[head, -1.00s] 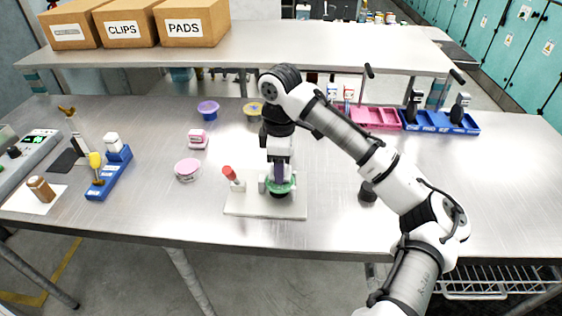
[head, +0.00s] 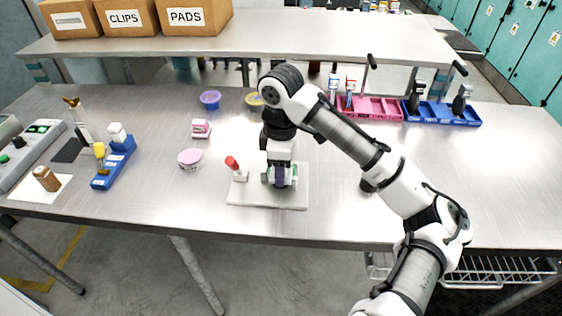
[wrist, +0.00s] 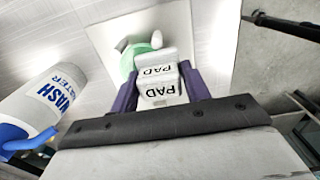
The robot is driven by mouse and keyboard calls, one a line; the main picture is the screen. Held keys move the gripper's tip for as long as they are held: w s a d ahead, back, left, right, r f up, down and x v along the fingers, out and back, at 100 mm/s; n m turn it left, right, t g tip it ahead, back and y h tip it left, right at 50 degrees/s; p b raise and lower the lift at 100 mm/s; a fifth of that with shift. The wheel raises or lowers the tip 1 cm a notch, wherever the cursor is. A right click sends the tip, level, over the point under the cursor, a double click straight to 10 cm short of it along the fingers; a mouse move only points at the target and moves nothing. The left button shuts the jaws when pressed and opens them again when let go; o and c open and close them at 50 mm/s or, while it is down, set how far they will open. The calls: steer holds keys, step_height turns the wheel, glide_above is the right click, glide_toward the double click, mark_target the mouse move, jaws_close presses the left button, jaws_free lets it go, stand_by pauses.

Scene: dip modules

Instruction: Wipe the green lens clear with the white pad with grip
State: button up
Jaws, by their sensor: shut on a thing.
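My gripper (wrist: 160,93) has purple fingers and is shut on the white pad with grip (wrist: 158,68), a white block marked PAD on two faces. In the head view my gripper (head: 281,178) is low over the white board (head: 240,196). The green lens (wrist: 138,56) shows just beyond the pad in the wrist view, partly covered by it. In the head view a bit of green shows beside the fingers and the rest is hidden. I cannot tell whether the pad touches the lens.
A WASH WATER bottle (wrist: 48,100) is close on the left in the wrist view. Pink (head: 378,108) and blue (head: 450,117) trays are at the back right.

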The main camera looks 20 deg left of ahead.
steer(key=shift+w+p, duration=0.1)
steer(key=shift+p, duration=0.25)
steer(key=shift+w+a+r, duration=0.1)
steer(key=shift+w+a, duration=0.1)
steer(key=shift+w, duration=0.9)
steer(key=shift+w+a+p, duration=0.25)
steer(key=shift+w+p, duration=0.1)
steer(key=shift+w, duration=0.5)
steer(key=shift+r+p, duration=0.8)
steer(key=shift+r, duration=2.6)
steer(key=shift+s+f, duration=0.1)
